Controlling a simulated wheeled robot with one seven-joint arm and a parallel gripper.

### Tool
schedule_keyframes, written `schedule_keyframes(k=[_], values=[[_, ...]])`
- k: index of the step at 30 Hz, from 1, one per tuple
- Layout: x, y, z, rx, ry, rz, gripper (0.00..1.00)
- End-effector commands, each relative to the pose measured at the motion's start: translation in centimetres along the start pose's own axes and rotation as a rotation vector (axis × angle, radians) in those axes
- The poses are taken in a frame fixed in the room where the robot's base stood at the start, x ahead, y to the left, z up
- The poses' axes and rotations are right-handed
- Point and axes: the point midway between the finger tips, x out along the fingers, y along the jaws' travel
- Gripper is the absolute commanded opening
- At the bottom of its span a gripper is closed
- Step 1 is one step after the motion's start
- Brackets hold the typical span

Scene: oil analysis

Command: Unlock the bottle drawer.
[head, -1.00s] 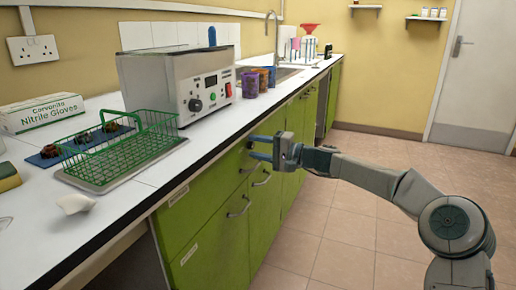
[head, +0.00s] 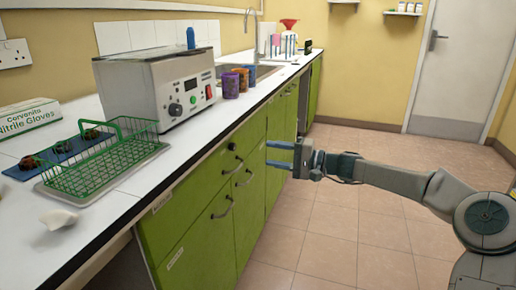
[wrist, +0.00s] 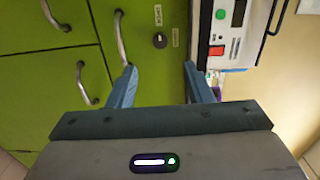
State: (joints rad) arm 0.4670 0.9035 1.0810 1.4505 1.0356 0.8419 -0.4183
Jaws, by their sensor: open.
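The drawer lock, a dark round knob with a small slot (head: 232,146), sits on the upper green drawer front (head: 205,172) below the counter edge. It also shows in the wrist view (wrist: 160,40), with small labels beside it that are too small to read surely. My gripper (head: 267,154) is open and empty in front of the cabinet, right of the lock in the head view. In the wrist view my gripper (wrist: 160,68) has the lock beyond its fingertips, lined up with the gap between them. The fingers appear apart from the lock.
Metal drawer handles (head: 222,209) stick out close by. On the counter above stand a grey device (head: 160,85), a green wire basket (head: 105,165), a glove box (head: 28,118) and coloured cups (head: 231,84). The tiled floor (head: 330,235) to the right is clear.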

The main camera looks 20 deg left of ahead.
Motion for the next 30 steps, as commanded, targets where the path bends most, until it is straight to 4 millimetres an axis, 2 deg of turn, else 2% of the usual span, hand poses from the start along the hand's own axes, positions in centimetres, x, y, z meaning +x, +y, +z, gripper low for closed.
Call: schedule_keyframes(k=[1, 6, 19, 22, 26, 30], values=[[-0.8, -0.2, -0.1, 0.0, 0.002, 0.001, 0.46], [-2.2, -0.1, 0.0, 0.001, 0.0, 0.0, 0.46], [-2.2, -0.2, 0.4, -0.004, -0.009, 0.018, 0.46], [-1.4, -0.7, 2.0, -0.021, -0.037, 0.092, 0.46], [-0.7, -1.3, 5.7, -0.057, -0.097, 0.277, 0.46], [-1.8, -1.6, 9.6, -0.099, -0.147, 0.513, 0.46]])
